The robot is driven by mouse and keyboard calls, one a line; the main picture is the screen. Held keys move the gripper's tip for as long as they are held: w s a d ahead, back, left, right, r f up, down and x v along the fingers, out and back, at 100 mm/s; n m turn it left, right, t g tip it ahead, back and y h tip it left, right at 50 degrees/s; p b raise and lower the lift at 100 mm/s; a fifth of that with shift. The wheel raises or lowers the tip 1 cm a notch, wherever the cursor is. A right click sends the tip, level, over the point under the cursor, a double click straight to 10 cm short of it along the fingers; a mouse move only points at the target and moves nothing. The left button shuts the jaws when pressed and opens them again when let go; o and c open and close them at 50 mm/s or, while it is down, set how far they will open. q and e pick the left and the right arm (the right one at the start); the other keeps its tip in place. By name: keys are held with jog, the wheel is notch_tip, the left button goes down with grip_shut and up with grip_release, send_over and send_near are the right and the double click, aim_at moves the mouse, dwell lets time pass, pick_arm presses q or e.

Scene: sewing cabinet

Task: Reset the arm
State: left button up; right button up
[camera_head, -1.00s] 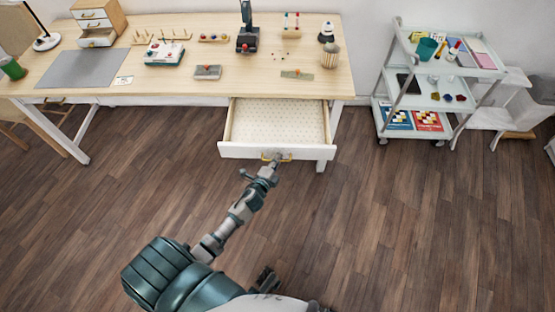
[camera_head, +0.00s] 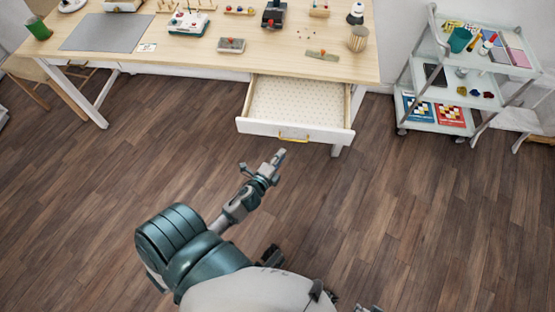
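My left gripper (camera_head: 279,155) is over the floor in front of the pulled-out drawer (camera_head: 298,101). Its fingertips point up toward the drawer front and are a short way below the brass handle (camera_head: 293,139), apart from it in the picture. The fingers look narrow and close together, but they are too small to tell open from shut. Nothing is seen held in them. The drawer is white-fronted with a pale patterned bottom, looks empty, and stands open under the wooden table (camera_head: 210,57).
Sewing items stand on the table, among them a white-and-green machine (camera_head: 188,23) and a grey mat (camera_head: 104,32). A glass-shelved cart (camera_head: 408,76) stands at the right. The wooden floor (camera_head: 430,220) around my arm is clear.

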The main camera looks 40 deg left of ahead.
pick_arm(q)
jog(key=shift+v, duration=1.15)
jog(key=s+d+f+n+g+p, duration=0.3)
jog(key=s+f+n+g+p, duration=0.35)
jog(key=f, duration=0.85)
jog(key=s+d+f+n+g+h, duration=0.1)
jog(key=s+d+f+n+g, duration=0.1)
jog(key=s, duration=0.4)
jog(key=s+d+f+n+g+p, duration=0.1)
jog(key=s+d+f+n+g, duration=0.1)
jog(key=s, duration=0.4)
jog(key=s+d+f+n+g+h, duration=0.1)
jog(key=s+d+f+n+g, duration=0.1)
jog(key=s+f, duration=0.4)
jog(key=shift+s+d+n+g+h, duration=0.35)
jog(key=shift+s+d+g, duration=0.2)
jog(key=shift+d+g, duration=0.25)
pick_arm(e)
jog(key=s+f, duration=0.2)
jog(key=f, duration=0.8)
jog(key=s+f+g, duration=0.1)
jog(key=s+f, duration=0.1)
jog(key=f, duration=0.8)
jog(key=shift+d, duration=0.25)
